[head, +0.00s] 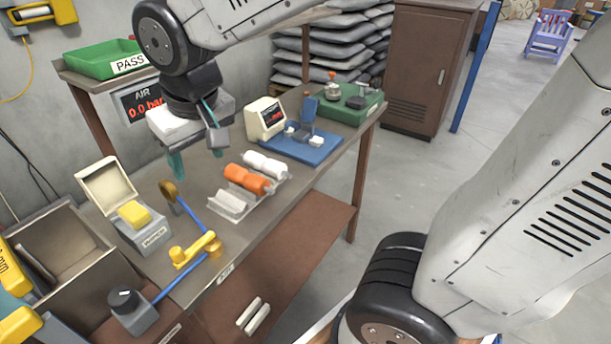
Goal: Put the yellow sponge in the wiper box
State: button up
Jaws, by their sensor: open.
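The yellow sponge (134,214) sits in the top opening of the small grey wiper box (152,240), showing above its rim. The box's cream lid (106,184) stands open behind it, and a label is on the box front. How deep the sponge sits cannot be told. My gripper (195,141) is open and empty, with teal fingers apart. It hangs above the bench, up and to the right of the box, clear of the sponge.
On the bench (225,266), a blue-and-yellow tool (197,247) lies right of the box. A rack with orange and white spools (246,180) stands beyond it. An open bin (70,255) is left.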

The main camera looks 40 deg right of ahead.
jog(key=s+d+m+g, duration=0.1)
jog(key=s+d, duration=0.4)
jog(key=s, duration=0.3)
jog(key=s+d+m+g, duration=0.1)
jog(key=s+d, duration=0.4)
jog(key=s, duration=0.3)
jog(key=shift+s+d+f, duration=0.2)
jog(key=shift+s+f, duration=0.05)
jog(key=shift+c, duration=0.3)
